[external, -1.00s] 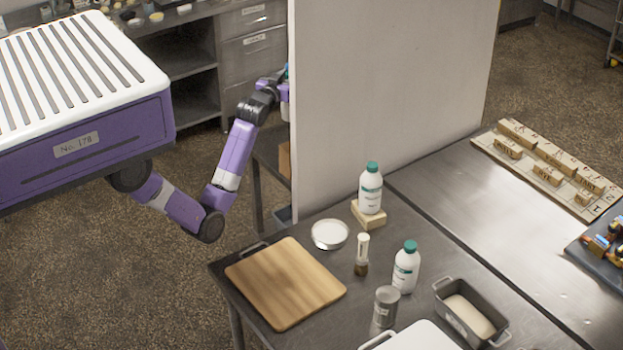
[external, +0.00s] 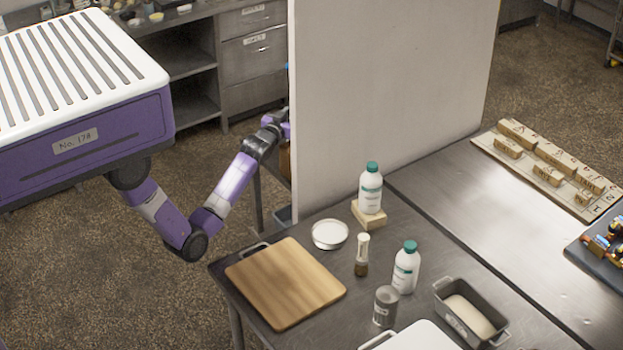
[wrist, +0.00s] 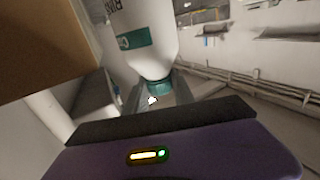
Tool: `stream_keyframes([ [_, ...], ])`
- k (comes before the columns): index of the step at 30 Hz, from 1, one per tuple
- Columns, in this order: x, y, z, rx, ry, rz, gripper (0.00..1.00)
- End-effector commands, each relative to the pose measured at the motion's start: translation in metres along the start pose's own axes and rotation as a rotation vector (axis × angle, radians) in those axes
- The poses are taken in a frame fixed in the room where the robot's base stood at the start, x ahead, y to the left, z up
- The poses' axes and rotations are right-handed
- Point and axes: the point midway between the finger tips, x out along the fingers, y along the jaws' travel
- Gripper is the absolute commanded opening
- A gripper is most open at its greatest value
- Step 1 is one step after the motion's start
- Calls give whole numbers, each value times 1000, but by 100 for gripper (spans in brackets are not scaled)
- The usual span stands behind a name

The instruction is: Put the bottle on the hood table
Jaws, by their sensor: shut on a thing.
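In the wrist view, a white bottle (wrist: 145,35) with a teal cap and teal label shows upside down in the picture, its cap toward my gripper (wrist: 152,98). My gripper is shut on this bottle; the fingertips are hard to make out. In the external view, my wrist reaches behind the white partition, which hides the gripper's end and the held bottle. Two similar bottles stand upright on the near steel table: one on a small wooden block (external: 370,190), one directly on the top (external: 405,270). I cannot tell which surface is the hood table.
The white partition (external: 390,100) stands right beside my wrist. A brown block (wrist: 40,50) is close by in the wrist view.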

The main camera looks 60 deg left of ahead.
Motion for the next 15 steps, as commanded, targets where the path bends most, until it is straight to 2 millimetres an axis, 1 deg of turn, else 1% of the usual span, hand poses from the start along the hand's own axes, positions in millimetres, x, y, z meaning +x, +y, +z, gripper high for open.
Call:
stream_keyframes([
  [3,0,0,8,1,5,1,0],
  [10,0,0,8,0,7,1,0],
  [15,0,0,14,0,7,1,0],
])
